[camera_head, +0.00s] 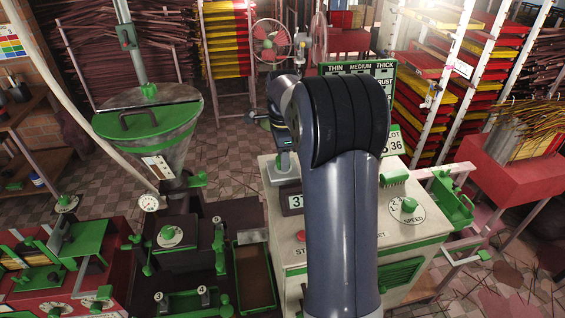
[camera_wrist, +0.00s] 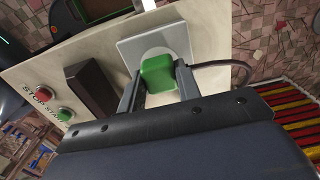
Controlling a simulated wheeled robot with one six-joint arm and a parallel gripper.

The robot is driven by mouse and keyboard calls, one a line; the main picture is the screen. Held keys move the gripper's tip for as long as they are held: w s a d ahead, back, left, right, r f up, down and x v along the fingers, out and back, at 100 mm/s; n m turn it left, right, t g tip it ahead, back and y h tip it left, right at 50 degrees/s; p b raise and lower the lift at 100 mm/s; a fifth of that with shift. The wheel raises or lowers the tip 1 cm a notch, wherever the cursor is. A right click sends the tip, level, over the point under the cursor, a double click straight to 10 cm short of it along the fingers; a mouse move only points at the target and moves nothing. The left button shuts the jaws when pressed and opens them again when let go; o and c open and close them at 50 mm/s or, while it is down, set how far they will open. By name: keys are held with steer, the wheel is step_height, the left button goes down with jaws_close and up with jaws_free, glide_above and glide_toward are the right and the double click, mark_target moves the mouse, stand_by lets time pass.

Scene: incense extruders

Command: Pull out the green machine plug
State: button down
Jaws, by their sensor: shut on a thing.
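The green machine plug (camera_wrist: 157,73) sits at the grey square socket plate (camera_wrist: 132,46) on the pale machine panel, with a black cable (camera_wrist: 228,64) running off to the right. My gripper (camera_wrist: 160,82) has one finger on each side of the plug and is shut on it. The plug appears to be still against the plate; whether any gap lies behind it cannot be told.
A red stop button (camera_wrist: 43,94), a green start button (camera_wrist: 65,114) and a dark block (camera_wrist: 90,87) are on the panel left of the plug. In the head view, the green-lidded hopper (camera_head: 148,123) stands left, a speed dial (camera_head: 408,206) right, and drying racks behind.

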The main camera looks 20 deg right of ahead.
steer(key=shift+r+p, duration=1.9)
steer(key=shift+r, duration=0.85)
